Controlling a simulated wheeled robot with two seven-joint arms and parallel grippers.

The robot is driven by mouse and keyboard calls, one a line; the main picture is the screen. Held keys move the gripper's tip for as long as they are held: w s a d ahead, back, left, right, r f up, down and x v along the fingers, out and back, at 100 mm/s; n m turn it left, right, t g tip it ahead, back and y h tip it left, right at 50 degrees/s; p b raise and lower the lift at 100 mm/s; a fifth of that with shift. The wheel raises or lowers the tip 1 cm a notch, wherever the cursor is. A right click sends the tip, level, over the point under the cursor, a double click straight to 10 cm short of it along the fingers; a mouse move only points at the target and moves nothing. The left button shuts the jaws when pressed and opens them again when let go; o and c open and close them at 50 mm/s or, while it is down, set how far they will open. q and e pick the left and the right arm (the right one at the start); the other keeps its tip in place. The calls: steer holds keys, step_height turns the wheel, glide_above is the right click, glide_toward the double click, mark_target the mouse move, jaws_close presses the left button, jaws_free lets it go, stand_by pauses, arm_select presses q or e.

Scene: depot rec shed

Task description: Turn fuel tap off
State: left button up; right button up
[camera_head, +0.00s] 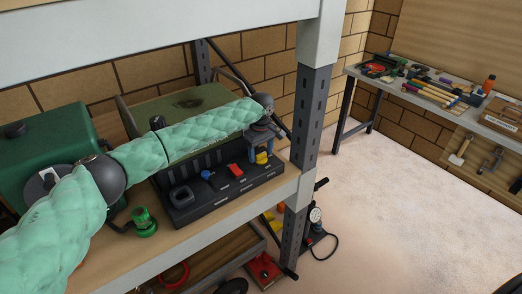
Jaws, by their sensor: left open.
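A dark control panel (222,197) sits on the wooden shelf at the front of a green machine. It carries a blue lever (207,175), a red switch (236,170) and a yellow knob (262,158) in a row, with small labels too small to read. I cannot tell for certain which control is the fuel tap. My left gripper (261,148) is open at the panel's right end, pointing down around or just above the yellow knob. Its fingers partly hide the knob, so contact is unclear. My right gripper is not in view.
A green tank (50,150) and a green knob (144,222) are on the shelf at the left. A grey shelf post (305,135) stands close right of my gripper. A workbench (470,115) with tools is at the far right. Open floor lies between.

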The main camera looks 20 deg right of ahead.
arm_select(q)
steer(key=shift+w+f, duration=0.1)
steer(key=shift+f, duration=0.05)
steer(key=shift+c, duration=0.4)
steer(key=c, duration=0.9)
